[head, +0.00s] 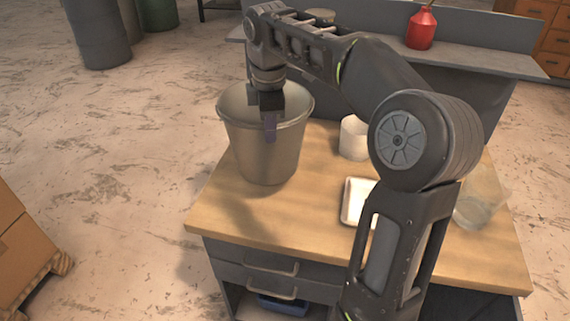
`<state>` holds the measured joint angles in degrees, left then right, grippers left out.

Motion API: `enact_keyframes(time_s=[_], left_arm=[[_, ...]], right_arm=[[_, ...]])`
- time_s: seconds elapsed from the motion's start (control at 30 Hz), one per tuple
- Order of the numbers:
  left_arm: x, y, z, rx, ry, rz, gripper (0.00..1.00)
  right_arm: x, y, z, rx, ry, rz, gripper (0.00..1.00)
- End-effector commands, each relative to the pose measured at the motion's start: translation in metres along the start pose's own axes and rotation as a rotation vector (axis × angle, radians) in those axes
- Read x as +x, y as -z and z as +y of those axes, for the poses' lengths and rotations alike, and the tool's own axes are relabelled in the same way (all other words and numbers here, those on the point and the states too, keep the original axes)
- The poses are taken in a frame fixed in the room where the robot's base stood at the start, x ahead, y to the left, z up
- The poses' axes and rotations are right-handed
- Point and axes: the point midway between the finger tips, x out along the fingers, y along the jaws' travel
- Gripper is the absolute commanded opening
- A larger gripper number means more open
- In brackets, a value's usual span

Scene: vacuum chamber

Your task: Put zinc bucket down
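The zinc bucket (262,155) is grey, upright and wide at the rim. It is over the left part of the wooden workbench top (310,235). A shadow falls in front of its base, and I cannot tell whether the base touches the wood. My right gripper (269,115) comes down from above onto the bucket's near rim. One finger shows outside the wall; the other is hidden, and the gripper looks shut on the rim. My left gripper is not in view.
A white cup (353,138), a white tray (357,200) and a clear container (480,198) stand right of the bucket, partly behind my arm. A red can (421,28) is on the back shelf. The bench's front left is clear. Cardboard boxes (20,245) stand at left.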

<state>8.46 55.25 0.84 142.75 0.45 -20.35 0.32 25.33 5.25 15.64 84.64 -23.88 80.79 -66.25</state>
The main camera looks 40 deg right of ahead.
Motion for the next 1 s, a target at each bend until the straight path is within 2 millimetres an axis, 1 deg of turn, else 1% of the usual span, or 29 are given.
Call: enact_keyframes(time_s=[0.03, 0.07, 0.1, 0.2, 0.33, 0.67, 0.77, 0.9, 1.0], left_arm=[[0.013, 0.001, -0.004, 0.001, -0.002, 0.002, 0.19], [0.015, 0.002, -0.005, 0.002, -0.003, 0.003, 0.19], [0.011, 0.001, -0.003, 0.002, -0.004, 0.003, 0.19], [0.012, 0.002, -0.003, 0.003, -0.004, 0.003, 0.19], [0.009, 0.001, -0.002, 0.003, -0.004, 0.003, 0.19], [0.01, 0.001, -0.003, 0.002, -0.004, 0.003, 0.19], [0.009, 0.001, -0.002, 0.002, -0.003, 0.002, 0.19], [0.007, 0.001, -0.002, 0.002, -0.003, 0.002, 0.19], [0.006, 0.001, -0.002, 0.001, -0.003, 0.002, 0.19]], right_arm=[[0.014, 0.0, -0.001, 0.001, -0.005, 0.001, 0.0], [0.017, 0.0, -0.001, 0.001, -0.005, 0.001, 0.0], [0.02, 0.0, -0.002, 0.0, -0.002, -0.001, 0.0], [0.035, -0.001, -0.004, 0.0, -0.003, 0.0, 0.0], [0.043, 0.0, -0.004, -0.001, -0.005, 0.001, 0.0], [0.045, 0.0, -0.004, 0.0, -0.006, 0.001, 0.0], [0.053, 0.0, -0.006, 0.0, -0.003, 0.0, 0.0], [0.07, 0.0, -0.008, 0.0, -0.003, -0.001, 0.0], [0.079, 0.0, -0.009, 0.0, -0.005, 0.0, 0.0]])
